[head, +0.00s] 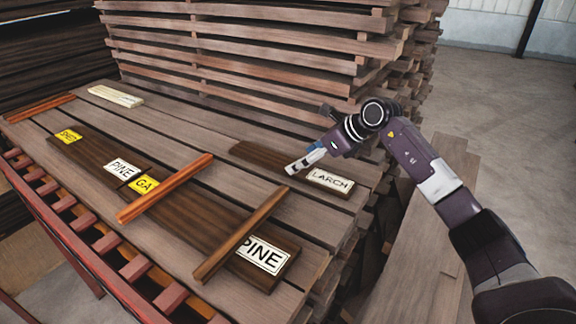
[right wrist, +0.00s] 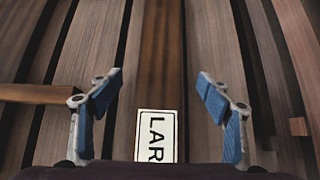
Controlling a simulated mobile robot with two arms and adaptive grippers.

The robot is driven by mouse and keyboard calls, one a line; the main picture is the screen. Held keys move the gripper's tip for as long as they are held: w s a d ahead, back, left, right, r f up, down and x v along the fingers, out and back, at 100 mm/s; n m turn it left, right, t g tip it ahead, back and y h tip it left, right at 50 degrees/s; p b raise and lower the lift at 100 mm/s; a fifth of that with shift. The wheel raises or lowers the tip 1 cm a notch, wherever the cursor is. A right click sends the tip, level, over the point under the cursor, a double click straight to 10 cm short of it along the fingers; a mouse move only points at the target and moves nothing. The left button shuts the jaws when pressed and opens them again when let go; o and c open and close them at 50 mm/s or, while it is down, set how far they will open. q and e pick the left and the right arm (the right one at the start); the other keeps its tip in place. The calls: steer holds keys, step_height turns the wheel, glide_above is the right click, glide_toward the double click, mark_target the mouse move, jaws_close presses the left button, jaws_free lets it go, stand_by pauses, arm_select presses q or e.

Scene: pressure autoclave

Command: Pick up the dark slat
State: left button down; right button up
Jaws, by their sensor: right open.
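A dark brown slat bearing a white LARCH label (head: 331,180) lies on the grey-brown boards of the stack; its bare wood (head: 258,153) shows left of my right gripper (head: 305,160). In the right wrist view this dark slat (right wrist: 161,60) runs up the middle, with its label (right wrist: 156,135) cut off at the bottom. Whether the fingertips touch the boards, I cannot tell. My left gripper is not in view.
Other dark boards with PINE labels (head: 263,255) lie nearer the front. A brown stick (head: 240,235) and reddish sticks (head: 165,188) cross the boards. A tall plank pile (head: 240,45) stands behind. A red rack (head: 100,240) runs along the left front.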

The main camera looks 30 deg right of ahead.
steer(key=p+x, duration=0.1)
steer(key=x, duration=0.3)
steer(key=shift+w+a, duration=0.15)
steer(key=shift+c, duration=0.4)
steer(key=c, duration=1.5)
steer(key=shift+r, duration=0.15)
steer(key=shift+c, duration=0.4)
